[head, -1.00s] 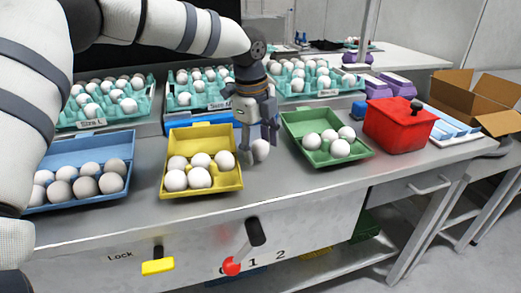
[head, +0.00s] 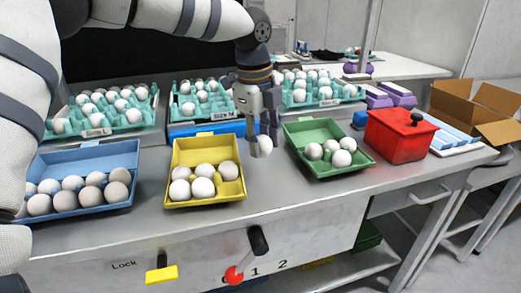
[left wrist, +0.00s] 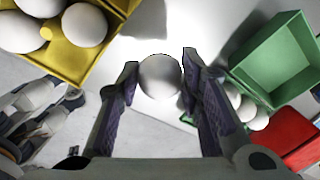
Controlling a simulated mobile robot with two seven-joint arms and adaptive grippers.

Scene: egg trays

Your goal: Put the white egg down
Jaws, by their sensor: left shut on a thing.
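The white egg (head: 262,147) is between the fingers of my left gripper (head: 262,136), over the strip of bench between the yellow and green cartons. In the left wrist view the egg (left wrist: 160,75) sits between both fingertips of my left gripper (left wrist: 160,82), which is shut on it. I cannot tell whether the egg touches the bench. The yellow carton (head: 207,201), holding several eggs, is just left of it. The green carton (head: 345,168), with eggs in its front part, is to the right. My right gripper is not in view.
A blue carton (head: 90,207) with several eggs stands at the left. A red box (head: 395,140) stands at the right. Turquoise trays (head: 148,113) full of eggs line the back. The bench front (head: 290,195) is bare below the held egg.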

